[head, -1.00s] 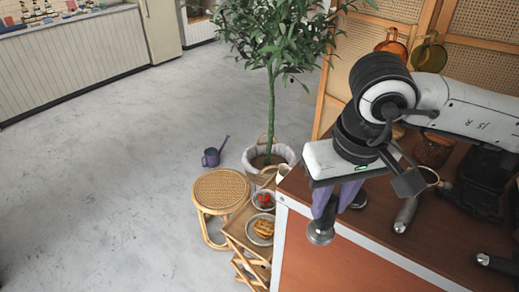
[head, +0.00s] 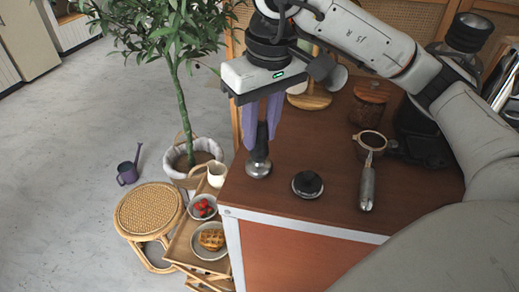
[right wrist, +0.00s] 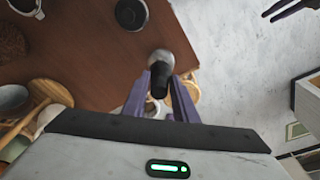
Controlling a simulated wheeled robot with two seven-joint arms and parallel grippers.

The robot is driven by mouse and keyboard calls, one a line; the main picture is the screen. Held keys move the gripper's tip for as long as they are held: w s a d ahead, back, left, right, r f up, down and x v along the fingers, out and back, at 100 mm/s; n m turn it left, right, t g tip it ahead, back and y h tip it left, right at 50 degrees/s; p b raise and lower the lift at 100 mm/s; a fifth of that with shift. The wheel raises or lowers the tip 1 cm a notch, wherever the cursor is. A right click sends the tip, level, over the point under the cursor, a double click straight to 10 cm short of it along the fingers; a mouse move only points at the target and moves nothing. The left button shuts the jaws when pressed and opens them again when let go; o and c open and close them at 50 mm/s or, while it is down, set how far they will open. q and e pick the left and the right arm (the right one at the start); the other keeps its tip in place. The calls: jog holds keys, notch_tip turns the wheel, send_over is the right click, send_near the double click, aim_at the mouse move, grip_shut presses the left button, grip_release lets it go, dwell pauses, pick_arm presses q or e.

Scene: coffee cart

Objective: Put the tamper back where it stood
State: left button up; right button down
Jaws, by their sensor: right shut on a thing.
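The tamper (head: 258,166) has a round metal base and a dark handle. My right gripper (head: 261,138), with purple fingers, is shut on the handle and holds it upright, base down, by the counter's left end. I cannot tell whether the base touches the wood. In the right wrist view the tamper (right wrist: 161,72) sits between the fingers (right wrist: 160,92). A low round black piece with a metal rim (head: 307,184) lies to its right on the counter. My left gripper (right wrist: 290,10) shows only in the right wrist view, at the top right, its dark fingers apart.
A portafilter (head: 367,186) lies farther right on the brown counter (head: 330,215). A jar (head: 369,103) and a wooden stand (head: 310,98) are behind. Beyond the left edge are a tiered cart with a waffle plate (head: 210,240), a stool (head: 148,210) and a potted plant (head: 192,150).

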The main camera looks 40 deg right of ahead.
aim_at(261, 137)
notch_tip(261, 137, down, 3)
jog(key=shift+r, duration=0.1)
jog(key=shift+f, duration=0.5)
pick_arm(q)
jog(key=shift+w+r, duration=0.45)
jog(key=shift+w, duration=0.2)
pick_arm(e)
jog(key=shift+f, duration=0.15)
jog(key=c, duration=1.4)
grip_release()
jog(key=shift+c, duration=0.2)
pick_arm(q)
jog(key=shift+s+f, duration=0.25)
jog(key=shift+f, duration=0.05)
jog(key=shift+r, duration=0.1)
